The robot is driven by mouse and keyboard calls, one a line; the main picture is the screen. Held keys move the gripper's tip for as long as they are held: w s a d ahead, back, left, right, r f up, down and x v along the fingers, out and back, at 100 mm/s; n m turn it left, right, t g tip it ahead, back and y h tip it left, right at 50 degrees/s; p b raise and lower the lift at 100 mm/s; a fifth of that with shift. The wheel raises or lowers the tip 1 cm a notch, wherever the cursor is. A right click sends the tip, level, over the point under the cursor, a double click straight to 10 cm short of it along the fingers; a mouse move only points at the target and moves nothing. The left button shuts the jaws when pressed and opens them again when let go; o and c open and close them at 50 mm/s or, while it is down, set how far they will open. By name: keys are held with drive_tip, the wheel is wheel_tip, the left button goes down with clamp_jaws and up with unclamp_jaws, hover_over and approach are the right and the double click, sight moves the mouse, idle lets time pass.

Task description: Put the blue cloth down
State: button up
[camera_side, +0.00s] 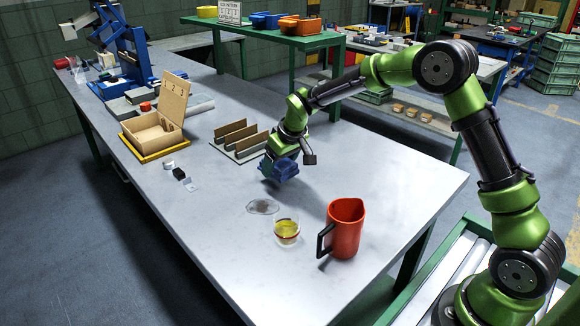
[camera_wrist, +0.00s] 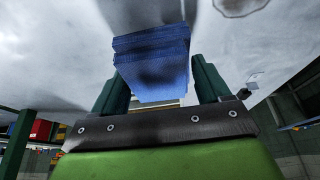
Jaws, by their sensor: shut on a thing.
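The blue cloth (camera_side: 279,167) is folded into a thick stack and hangs just under the end of my arm in the side view. In the wrist view the cloth (camera_wrist: 153,62) sits between the two dark green fingers. My gripper (camera_wrist: 155,80) is shut on it. In the side view the fingers of my gripper are mostly hidden by the cloth. The cloth is over the grey table (camera_side: 390,205), close to its surface; I cannot tell whether its lower edge touches.
An orange-red jug (camera_side: 345,228), a glass with yellow liquid (camera_side: 286,231) and a clear flat dish (camera_side: 262,207) stand in front of the cloth. A slotted rack (camera_side: 238,141) is close behind left. An open cardboard box (camera_side: 152,132) stands farther left. The table right of the cloth is clear.

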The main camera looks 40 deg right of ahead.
drive_tip(key=shift+w+f, duration=0.25)
drive_tip(key=shift+w, duration=0.2)
drive_tip(key=shift+f, duration=1.55)
